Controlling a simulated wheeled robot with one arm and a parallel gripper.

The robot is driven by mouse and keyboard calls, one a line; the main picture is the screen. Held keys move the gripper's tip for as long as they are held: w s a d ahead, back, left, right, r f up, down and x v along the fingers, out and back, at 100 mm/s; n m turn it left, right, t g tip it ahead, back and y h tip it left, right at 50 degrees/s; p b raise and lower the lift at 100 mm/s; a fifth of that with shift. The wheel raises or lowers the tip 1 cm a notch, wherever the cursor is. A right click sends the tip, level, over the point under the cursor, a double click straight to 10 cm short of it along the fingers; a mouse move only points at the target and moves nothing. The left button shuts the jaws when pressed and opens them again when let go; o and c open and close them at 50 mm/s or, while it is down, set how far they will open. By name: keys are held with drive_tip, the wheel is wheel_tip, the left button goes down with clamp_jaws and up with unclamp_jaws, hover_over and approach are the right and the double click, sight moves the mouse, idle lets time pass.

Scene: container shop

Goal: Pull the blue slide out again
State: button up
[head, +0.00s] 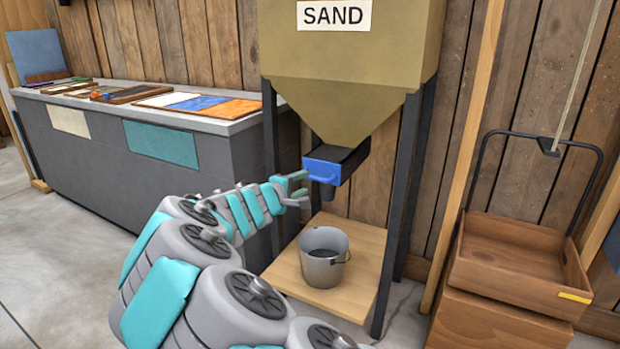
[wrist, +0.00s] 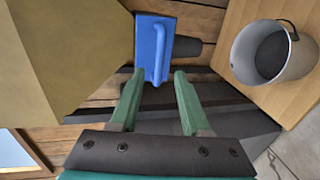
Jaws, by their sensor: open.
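The blue slide (head: 323,171) sits at the bottom of the sand hopper (head: 350,60), in front of a dark outlet. In the wrist view the slide shows as a blue plate (wrist: 144,32) with a raised bar handle (wrist: 159,58). My gripper (head: 298,187) is just left of the slide in the head view. In the wrist view my gripper (wrist: 157,75) has its green fingers apart and empty, one to each side of the handle's near end.
A grey metal bucket (head: 322,272) stands on the wooden shelf (head: 369,262) below the outlet. Dark legs hold up the hopper. A counter (head: 205,125) with colour samples is at the left, a wooden cart (head: 508,268) at the right. Open floor lies at the left.

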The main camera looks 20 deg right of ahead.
sight(313, 179)
drive_tip(key=shift+x, duration=3.5)
drive_tip(key=shift+s+d, duration=0.1)
drive_tip(key=shift+c, duration=0.4)
clamp_jaws()
